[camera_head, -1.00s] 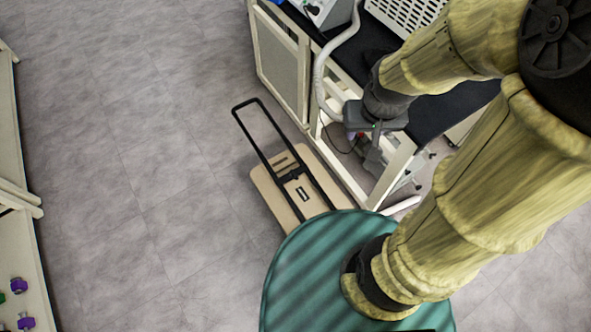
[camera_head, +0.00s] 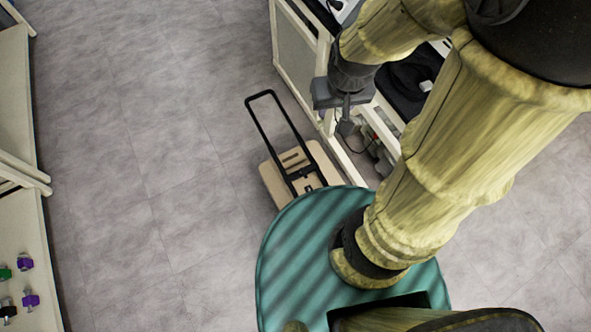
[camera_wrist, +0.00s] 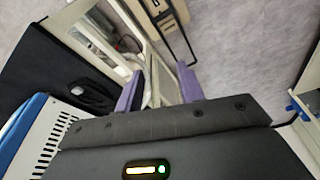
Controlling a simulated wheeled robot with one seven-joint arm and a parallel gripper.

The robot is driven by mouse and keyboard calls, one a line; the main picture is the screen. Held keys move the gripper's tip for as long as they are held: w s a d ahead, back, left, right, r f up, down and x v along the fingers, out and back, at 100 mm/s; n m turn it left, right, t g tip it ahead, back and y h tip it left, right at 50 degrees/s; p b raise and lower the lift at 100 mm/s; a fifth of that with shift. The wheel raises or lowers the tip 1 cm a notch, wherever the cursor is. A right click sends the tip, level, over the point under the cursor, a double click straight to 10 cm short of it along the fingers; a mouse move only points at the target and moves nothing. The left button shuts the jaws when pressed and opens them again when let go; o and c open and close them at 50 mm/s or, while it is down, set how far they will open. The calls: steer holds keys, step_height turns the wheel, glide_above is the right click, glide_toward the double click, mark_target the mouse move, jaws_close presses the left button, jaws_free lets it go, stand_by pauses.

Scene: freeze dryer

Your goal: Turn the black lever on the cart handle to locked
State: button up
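The cart (camera_head: 273,178) is a low beige platform on the floor with a black U-shaped handle (camera_head: 266,132) sticking out toward the upper left. My arm and teal base partly hide the cart's lower end. In the wrist view, the cart (camera_wrist: 158,12) and its handle (camera_wrist: 187,42) show at the top, beyond my fingers. I cannot make out the black lever or its position. My gripper (camera_head: 347,118) is right of the handle, above the bench's edge. In the wrist view, my gripper (camera_wrist: 160,84) has its two purple fingers apart, with nothing held between them.
A pale-framed bench (camera_head: 300,55) with equipment stands right of the cart, close beneath my gripper. A pale shelf (camera_head: 22,240) with small purple and green items is at the far left. The grey floor (camera_head: 150,160) between shelf and cart is clear.

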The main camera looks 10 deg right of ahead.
steer(key=shift+w+a, duration=0.15)
steer(key=w+f+n+g+b, duration=0.1)
steer(key=w+f+b, duration=0.5)
steer(key=f+b, duration=0.8)
steer(key=w+f+n+b, duration=0.1)
steer(key=w+f+b, duration=0.6)
steer(key=f, duration=2.2)
steer(key=w+f+n+g+b, duration=0.1)
steer(key=w+f+b, duration=0.6)
steer(key=f+b, duration=1.4)
steer(key=shift+w+f+n+g, duration=0.2)
steer(key=shift+n+g, duration=0.1)
